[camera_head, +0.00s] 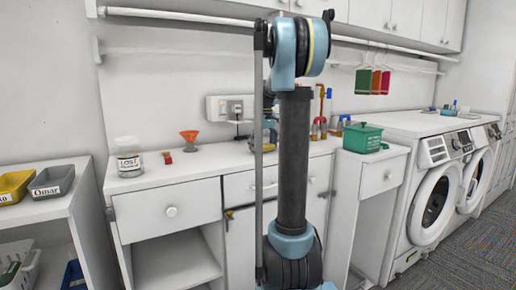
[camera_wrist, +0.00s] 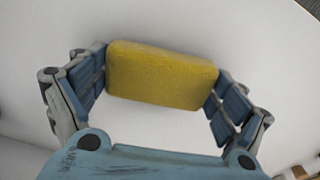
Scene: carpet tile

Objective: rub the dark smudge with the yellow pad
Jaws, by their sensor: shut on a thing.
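The yellow pad (camera_wrist: 162,75) is a soft-looking rounded block in the wrist view. My gripper (camera_wrist: 160,86) is shut on it, with a blue-grey finger pressed to each short end. Behind the pad is a plain pale surface; I cannot tell whether the pad touches it. The dark smudge is not visible in either view. In the head view my arm stands in front of the middle of the counter and hides that part, including most of my gripper.
On the white counter (camera_head: 225,158) stand a jar labelled LOST (camera_head: 129,158), an orange funnel (camera_head: 190,140) and a small red item (camera_head: 167,158). A green lidded box (camera_head: 362,138) stands to the right, before the washing machines (camera_head: 437,200). Grey (camera_head: 52,182) and yellow (camera_head: 15,186) bins are at left.

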